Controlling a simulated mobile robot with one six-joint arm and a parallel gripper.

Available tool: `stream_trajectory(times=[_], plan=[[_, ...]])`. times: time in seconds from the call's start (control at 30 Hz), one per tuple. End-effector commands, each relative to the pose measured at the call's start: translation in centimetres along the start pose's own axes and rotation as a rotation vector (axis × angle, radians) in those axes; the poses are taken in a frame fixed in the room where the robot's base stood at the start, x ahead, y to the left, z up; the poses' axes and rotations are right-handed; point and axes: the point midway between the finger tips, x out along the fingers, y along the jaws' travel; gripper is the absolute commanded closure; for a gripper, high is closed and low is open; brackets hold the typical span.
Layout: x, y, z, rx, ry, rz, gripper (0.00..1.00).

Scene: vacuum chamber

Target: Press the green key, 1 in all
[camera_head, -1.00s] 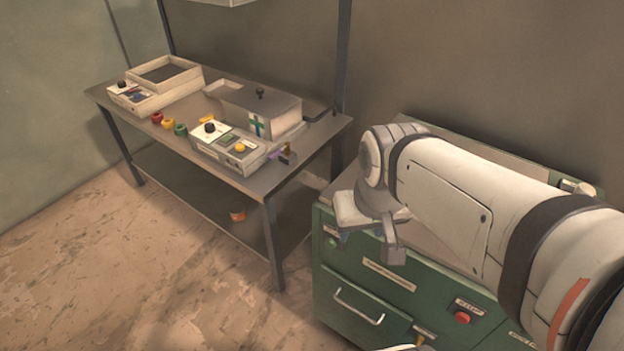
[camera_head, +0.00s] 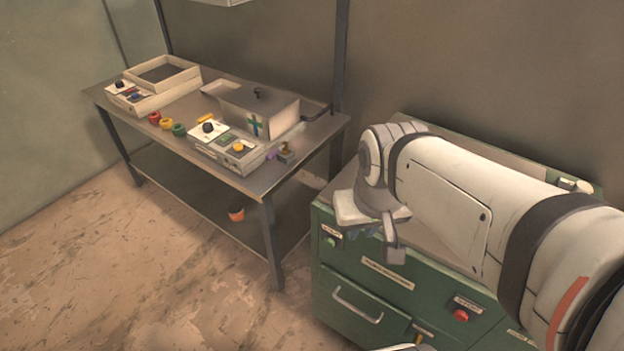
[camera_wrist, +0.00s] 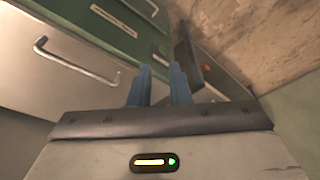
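A small green key (camera_head: 331,241) sits on the upper left of the green cabinet's front (camera_head: 390,290), below a pale label. My gripper (camera_head: 367,234) hangs at the cabinet's top front edge, to the right of the green key and apart from it. Its fingers are partly hidden by the wrist in the head view. In the wrist view, my gripper's two blue fingers (camera_wrist: 161,72) stand apart with nothing between them. I cannot make out the green key in the wrist view.
A red button (camera_head: 460,316) sits lower right on the cabinet front; a drawer handle (camera_head: 357,304) is at left. A metal bench (camera_head: 185,165) to the left carries control boxes, rings and a lidded box. An orange cup (camera_head: 236,214) is beneath. Floor in front is clear.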

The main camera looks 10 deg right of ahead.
Motion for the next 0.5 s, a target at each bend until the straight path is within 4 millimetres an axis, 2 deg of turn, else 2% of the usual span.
stream_trajectory(times=[0.03, 0.2, 0.5], plan=[[0.0, 0.0, 0.0, 0.0, 0.0, 0.0, 0.87], [0.0, 0.0, 0.0, 0.0, 0.0, 0.0, 1.0], [0.0, 0.0, 0.0, 0.0, 0.0, 0.0, 1.0]])
